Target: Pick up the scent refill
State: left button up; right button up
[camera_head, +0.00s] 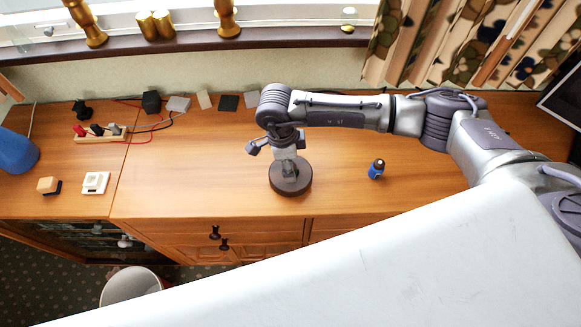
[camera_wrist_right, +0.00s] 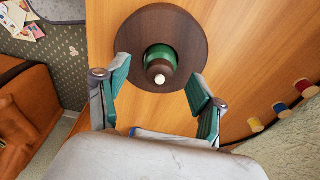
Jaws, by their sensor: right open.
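A small green bottle with a brown collar and pale tip (camera_wrist_right: 159,62), which looks like the scent refill, stands on a dark round base (camera_wrist_right: 142,27) in the right wrist view. In the head view the base (camera_head: 291,188) is on the wooden cabinet top, with the bottle mostly hidden by my gripper. My right gripper (camera_head: 277,150) is above the base, pointing down. In the wrist view its fingers (camera_wrist_right: 160,80) are spread to either side of the bottle, with nothing held. My left gripper is not in view.
A small blue bottle (camera_head: 376,170) stands right of the base. A power strip (camera_head: 99,134), cables, a dark cube (camera_head: 151,102) and several flat tiles lie at the back left. A white switch (camera_head: 95,183) is front left.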

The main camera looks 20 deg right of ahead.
jog(key=shift+d+f, duration=0.1)
jog(key=shift+f, duration=0.9)
jog(key=shift+c, duration=0.2)
jog(key=c, duration=1.2)
jog(key=shift+r, duration=0.1)
